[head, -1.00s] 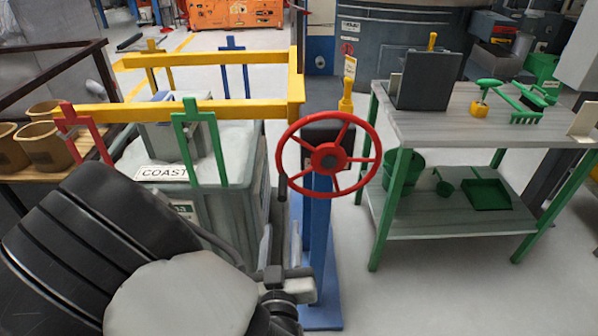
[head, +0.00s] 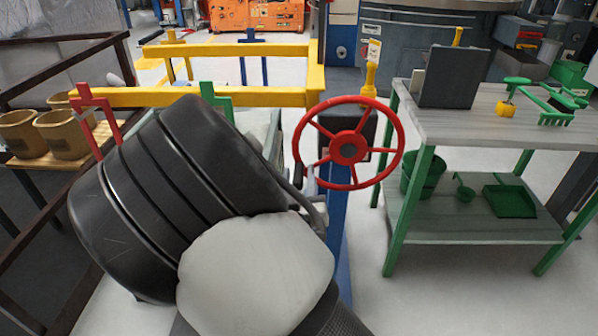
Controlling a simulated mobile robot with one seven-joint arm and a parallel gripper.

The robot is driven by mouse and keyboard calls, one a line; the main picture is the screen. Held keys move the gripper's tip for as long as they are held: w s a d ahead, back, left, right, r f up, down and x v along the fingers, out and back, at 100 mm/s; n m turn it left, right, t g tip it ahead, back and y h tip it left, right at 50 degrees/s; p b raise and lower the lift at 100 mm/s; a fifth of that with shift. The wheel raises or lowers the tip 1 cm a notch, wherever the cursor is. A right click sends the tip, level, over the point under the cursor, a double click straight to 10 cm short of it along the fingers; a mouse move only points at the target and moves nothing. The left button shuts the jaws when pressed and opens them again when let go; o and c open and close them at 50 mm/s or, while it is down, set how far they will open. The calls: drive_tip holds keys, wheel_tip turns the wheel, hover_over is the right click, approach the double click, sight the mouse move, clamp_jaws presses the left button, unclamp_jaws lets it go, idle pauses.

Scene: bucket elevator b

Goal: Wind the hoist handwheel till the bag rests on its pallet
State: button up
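The red handwheel (head: 348,147) stands upright on a blue post (head: 338,215). Its dark crank handle (head: 298,175) is at the lower left of the rim. My gripper (head: 312,188) is at that lower left part of the rim, close to the handle. My arm hides most of it, so I cannot tell whether it touches or grips the handle. No pallet is visible.
A green-legged workbench (head: 480,115) with tools stands close on the right. A dark rail (head: 75,235) and a shelf (head: 50,160) with brown buckets are at the left. Bare floor (head: 450,290) lies at the lower right.

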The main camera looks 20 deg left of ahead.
drive_tip(key=shift+x, duration=1.4)
clamp_jaws()
drive_tip(key=shift+s+a, duration=0.1)
